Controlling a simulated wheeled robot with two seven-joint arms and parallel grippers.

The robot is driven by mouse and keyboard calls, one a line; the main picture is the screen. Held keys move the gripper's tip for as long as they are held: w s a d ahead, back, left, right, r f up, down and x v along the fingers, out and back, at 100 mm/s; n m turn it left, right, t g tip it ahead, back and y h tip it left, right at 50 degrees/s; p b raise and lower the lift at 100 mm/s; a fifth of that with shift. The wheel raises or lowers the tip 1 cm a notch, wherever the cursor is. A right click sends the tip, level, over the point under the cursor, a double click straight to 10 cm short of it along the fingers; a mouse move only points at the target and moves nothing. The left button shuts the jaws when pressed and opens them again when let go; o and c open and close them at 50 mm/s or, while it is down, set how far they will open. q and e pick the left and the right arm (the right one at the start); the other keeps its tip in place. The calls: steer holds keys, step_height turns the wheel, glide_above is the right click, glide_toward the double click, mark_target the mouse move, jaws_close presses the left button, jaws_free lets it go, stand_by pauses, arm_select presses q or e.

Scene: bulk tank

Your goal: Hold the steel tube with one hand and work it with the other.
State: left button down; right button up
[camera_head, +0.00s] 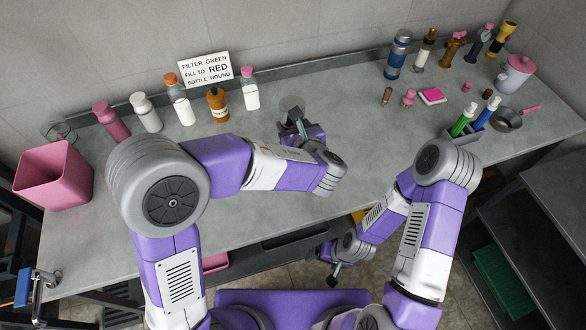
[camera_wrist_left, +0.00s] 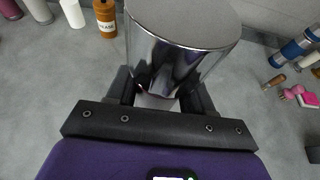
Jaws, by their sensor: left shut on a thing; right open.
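The steel tube (camera_wrist_left: 182,50) is a wide, shiny cylinder with a matt grey end, seen large in the left wrist view. My left gripper (camera_wrist_left: 158,98) is shut on it, with one black finger on each side of its near part. In the head view the tube (camera_head: 291,102) is a pale grey round shape over the counter, just beyond my left gripper (camera_head: 294,120), and it blends with the worktop. My right gripper (camera_head: 334,279) is open and empty, low in front of the counter's front edge, well apart from the tube.
Several bottles stand behind left, including a brown one (camera_head: 217,105), near a sign (camera_head: 206,69). A pink bin (camera_head: 55,174) is at the left end. The counter's middle right is clear.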

arm_select(q)
step_height(320, 180, down, 10)
steer(key=b, duration=0.3)
steer(key=shift+r, duration=0.25)
steer(key=shift+f, duration=0.25)
steer(key=shift+c, duration=2.2)
jaws_free()
steer(key=shift+r, duration=0.1)
steer(key=shift+r, duration=0.2)
steer(key=p+v, duration=0.2)
steer(key=v, duration=1)
